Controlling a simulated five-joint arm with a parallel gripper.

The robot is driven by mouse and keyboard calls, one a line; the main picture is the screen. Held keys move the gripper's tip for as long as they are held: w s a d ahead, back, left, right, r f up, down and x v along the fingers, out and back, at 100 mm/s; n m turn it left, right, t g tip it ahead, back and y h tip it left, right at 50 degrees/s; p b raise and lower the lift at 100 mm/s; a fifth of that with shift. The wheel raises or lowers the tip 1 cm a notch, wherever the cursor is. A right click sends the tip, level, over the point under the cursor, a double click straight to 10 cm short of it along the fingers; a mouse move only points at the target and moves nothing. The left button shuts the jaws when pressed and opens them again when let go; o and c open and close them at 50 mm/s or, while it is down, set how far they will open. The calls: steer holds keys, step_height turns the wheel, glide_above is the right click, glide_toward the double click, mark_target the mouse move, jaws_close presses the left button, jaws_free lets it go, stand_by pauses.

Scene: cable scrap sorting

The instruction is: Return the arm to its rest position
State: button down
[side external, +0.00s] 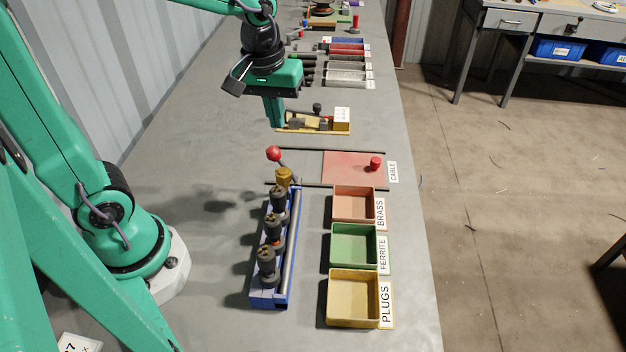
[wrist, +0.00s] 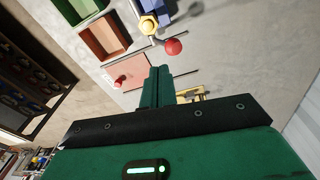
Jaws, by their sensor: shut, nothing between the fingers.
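My gripper (side external: 276,112) hangs above the middle of the bench in the side external view, pointing down, with its green fingers together and nothing between them. In the wrist view the fingers of my gripper (wrist: 157,78) are also closed against each other. The rest of my green arm reaches in from the left. The gripper is over or near a yellow-based fixture (side external: 318,128); I cannot tell the exact height between them.
A blue rack (side external: 268,298) holds several dark plugs beside brass (side external: 340,218), green ferrite (side external: 340,262) and yellow plugs (side external: 332,318) trays. A pink cable mat (side external: 340,170) and a red-knobbed lever (side external: 273,153) lie beyond.

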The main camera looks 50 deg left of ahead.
steer(key=s+a+r+m+t, duration=0.1)
steer(key=s+r+m+t, duration=0.3)
steer(key=s+m, duration=0.3)
steer(key=shift+s+a+r, duration=0.3)
steer(key=shift+s+r, duration=0.2)
steer(key=shift+s, duration=0.8)
